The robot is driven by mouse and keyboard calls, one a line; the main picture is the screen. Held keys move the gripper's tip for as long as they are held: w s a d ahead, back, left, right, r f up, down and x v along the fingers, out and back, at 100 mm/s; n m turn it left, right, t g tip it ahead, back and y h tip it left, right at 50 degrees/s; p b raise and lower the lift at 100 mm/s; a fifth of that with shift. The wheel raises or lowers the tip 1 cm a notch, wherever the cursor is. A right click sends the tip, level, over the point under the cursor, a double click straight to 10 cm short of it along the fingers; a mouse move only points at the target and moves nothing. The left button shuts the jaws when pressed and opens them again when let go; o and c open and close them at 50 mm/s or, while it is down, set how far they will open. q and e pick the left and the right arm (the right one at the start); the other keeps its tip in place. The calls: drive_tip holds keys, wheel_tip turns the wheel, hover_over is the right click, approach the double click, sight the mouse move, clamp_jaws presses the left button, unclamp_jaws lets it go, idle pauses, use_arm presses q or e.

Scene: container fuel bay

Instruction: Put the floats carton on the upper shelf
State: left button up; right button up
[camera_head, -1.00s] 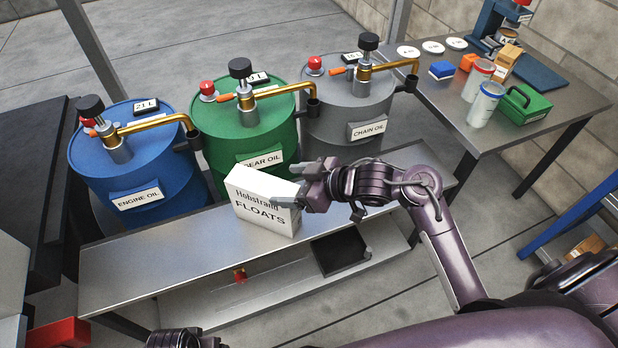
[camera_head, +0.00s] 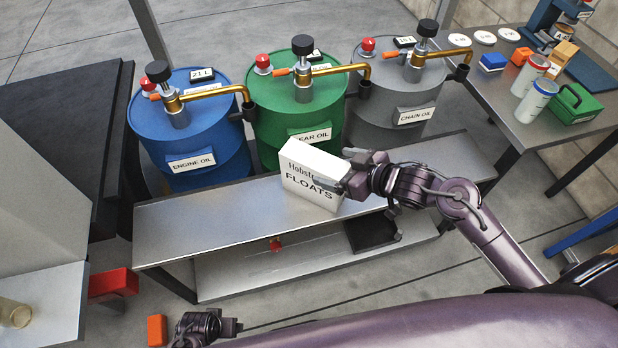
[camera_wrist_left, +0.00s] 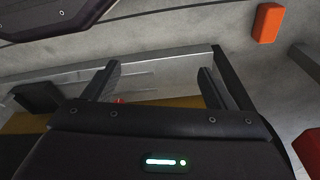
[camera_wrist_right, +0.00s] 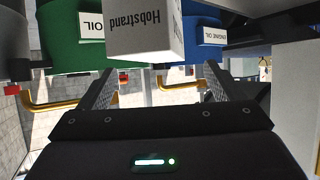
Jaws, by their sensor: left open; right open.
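The white floats carton (camera_head: 312,178) stands upright on the metal bench (camera_head: 220,212), in front of the green drum. My right gripper (camera_head: 343,170) is open at the carton's right end, with one finger across its front and the other near its back top edge. The right wrist view shows the carton (camera_wrist_right: 146,30) beyond and between the spread fingers. My left gripper (camera_head: 222,328) is low at the bottom edge, open and empty. A pale unit with a shelf board (camera_head: 40,305) is at the left; I cannot tell whether it is the upper shelf.
Blue (camera_head: 190,130), green (camera_head: 300,105) and grey (camera_head: 395,90) drums with brass taps stand behind the bench. A black tray (camera_head: 370,232) lies on its lower level. A red box (camera_head: 113,284) and an orange block (camera_head: 157,330) are at lower left. A cluttered table (camera_head: 500,110) is at right.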

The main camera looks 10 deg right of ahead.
sight(318, 160)
drive_tip(key=b+x, duration=0.1)
drive_tip(key=x, duration=0.5)
drive_tip(key=shift+w, duration=0.25)
use_arm(q)
drive_tip(key=r, duration=0.2)
drive_tip(key=w+d+r, duration=0.1)
drive_tip(key=shift+r, duration=0.2)
use_arm(e)
drive_tip(key=shift+r, duration=0.1)
drive_tip(key=shift+c, duration=0.3)
clamp_jaws()
drive_tip(key=shift+r, duration=0.1)
